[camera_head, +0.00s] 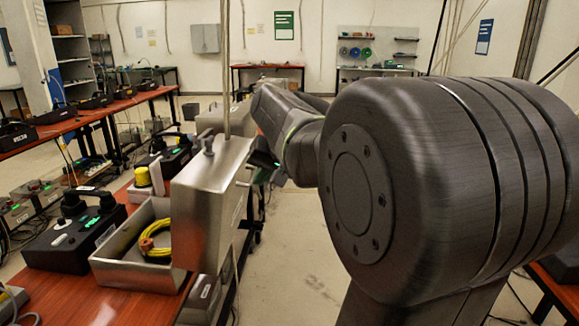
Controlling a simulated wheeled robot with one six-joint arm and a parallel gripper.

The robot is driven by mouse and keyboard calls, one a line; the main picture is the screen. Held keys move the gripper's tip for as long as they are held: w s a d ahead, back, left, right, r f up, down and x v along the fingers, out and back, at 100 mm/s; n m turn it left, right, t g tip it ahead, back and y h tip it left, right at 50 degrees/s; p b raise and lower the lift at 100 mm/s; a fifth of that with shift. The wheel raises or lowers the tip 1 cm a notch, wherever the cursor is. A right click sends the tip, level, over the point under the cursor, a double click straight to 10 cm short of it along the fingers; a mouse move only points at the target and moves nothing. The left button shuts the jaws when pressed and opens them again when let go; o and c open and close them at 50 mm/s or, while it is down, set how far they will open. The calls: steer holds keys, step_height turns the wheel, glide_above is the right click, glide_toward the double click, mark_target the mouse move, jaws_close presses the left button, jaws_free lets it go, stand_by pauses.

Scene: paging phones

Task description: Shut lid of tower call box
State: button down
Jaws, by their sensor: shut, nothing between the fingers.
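A grey metal box (115,262) stands open on the red-brown table, with a coiled yellow cable (156,236) inside. Its thick metal lid (208,212) stands upright along the box's right side, tilted slightly. I take this as the tower call box, but I cannot read a label naming it. My dark gripper (262,166) is at the far right side of the lid, near its upper edge. It is small and partly hidden in the picture, and it looks shut and empty. I cannot tell whether it touches the lid.
A black phone unit (75,232) stands left of the box, and another (165,155) behind it. A yellow-topped item (143,176) is close behind the box. A thin cable hangs down near the lid's top. The floor (300,235) right of the table is clear. My large arm link fills the right.

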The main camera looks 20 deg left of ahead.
mark_target(224, 198)
steer(key=a+f, duration=0.1)
steer(key=a, duration=0.4)
steer(key=shift+a+f+p, duration=0.35)
steer(key=shift+a, duration=0.05)
steer(key=shift+s+r, duration=0.1)
